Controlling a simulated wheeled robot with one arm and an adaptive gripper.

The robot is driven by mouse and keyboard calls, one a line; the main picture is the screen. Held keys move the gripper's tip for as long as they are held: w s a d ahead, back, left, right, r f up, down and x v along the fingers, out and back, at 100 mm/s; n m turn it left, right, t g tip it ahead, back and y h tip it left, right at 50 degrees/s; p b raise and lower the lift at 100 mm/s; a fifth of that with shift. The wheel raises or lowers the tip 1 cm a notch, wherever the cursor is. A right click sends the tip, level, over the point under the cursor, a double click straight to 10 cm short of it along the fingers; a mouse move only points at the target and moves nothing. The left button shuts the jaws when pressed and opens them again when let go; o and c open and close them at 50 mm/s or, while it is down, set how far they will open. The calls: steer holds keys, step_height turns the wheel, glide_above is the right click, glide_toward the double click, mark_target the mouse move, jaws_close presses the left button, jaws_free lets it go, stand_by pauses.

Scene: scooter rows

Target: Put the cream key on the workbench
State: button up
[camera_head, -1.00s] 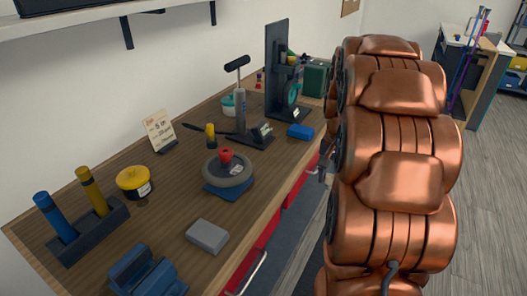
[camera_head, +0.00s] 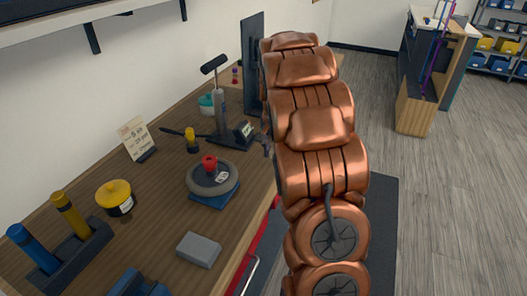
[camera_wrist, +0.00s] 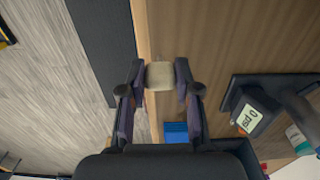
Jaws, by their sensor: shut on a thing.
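My gripper (camera_wrist: 159,76) is shut on the cream key (camera_wrist: 160,75), a small cream block between the two fingertips in the wrist view. The key is over or near the long edge of the workbench (camera_wrist: 215,35); I cannot tell its height above the top. In the head view the wooden workbench (camera_head: 155,195) runs along the wall at left. My copper arm covers its right side there and hides the key.
A blue block (camera_wrist: 176,132) and a black stand with a small display (camera_wrist: 250,118) are near the gripper on the bench.

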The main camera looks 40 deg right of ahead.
steer(key=shift+w+a+f+p, duration=0.15)
steer(key=shift+w+p, duration=0.15)
steer(key=shift+w, duration=0.75)
steer(key=shift+w+a+p, duration=0.15)
steer(key=shift+w+p, duration=0.1)
steer(key=shift+w, duration=0.8)
steer(key=shift+f+p, duration=0.75)
steer(key=shift+f, duration=1.05)
steer(key=shift+f, duration=0.15)
steer(key=o, duration=0.9)
steer(key=shift+c, duration=0.2)
